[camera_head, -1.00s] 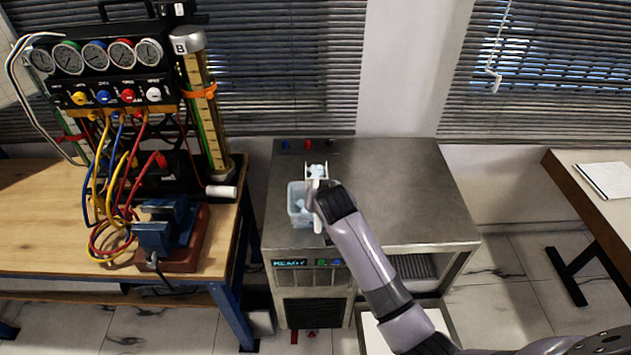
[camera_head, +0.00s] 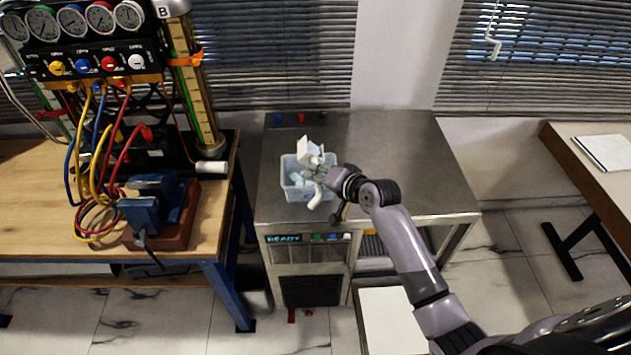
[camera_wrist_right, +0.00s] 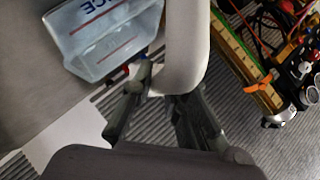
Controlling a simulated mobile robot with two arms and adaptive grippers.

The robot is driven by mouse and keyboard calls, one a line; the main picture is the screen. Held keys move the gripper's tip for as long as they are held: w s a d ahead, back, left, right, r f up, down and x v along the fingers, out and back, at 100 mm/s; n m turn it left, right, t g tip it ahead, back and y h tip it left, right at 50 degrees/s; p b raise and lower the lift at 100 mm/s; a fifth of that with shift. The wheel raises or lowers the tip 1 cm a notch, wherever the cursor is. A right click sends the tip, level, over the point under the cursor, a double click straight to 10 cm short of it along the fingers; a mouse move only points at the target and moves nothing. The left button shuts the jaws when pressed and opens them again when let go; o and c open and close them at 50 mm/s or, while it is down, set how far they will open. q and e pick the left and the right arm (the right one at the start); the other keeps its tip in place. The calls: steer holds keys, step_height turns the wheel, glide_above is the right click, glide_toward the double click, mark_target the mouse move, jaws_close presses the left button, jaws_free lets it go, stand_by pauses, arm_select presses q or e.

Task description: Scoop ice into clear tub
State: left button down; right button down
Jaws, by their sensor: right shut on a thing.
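The clear tub (camera_head: 288,184) stands on the steel counter and has pale ice pieces (camera_head: 297,178) in it. My right gripper (camera_head: 324,174) is shut on the scoop, and the handle (camera_wrist_right: 187,45) also shows in the wrist view. My left gripper is not in view.
The steel counter (camera_head: 400,165) is clear to the right of the tub. Small blue and red items (camera_head: 300,118) sit at its back edge. A wooden bench (camera_head: 215,225) with a gauge rig (camera_head: 100,55) and a blue vise (camera_head: 150,207) stands left.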

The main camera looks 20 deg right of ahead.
steer(key=f+m+t+y+b, duration=0.1)
steer(key=b, duration=0.5)
steer(key=f+m+t+y+b, duration=0.1)
steer(key=m+t+y+b, duration=0.1)
steer(key=b, duration=0.3)
steer(key=d+m+t+y+b, duration=0.1)
steer(key=m+b, duration=0.1)
steer(key=b, duration=0.4)
steer(key=shift+s+f+t+b, duration=0.15)
steer(key=shift+f+t+b, duration=0.15)
steer(key=shift+f, duration=0.1)
steer(key=shift+r, duration=0.1)
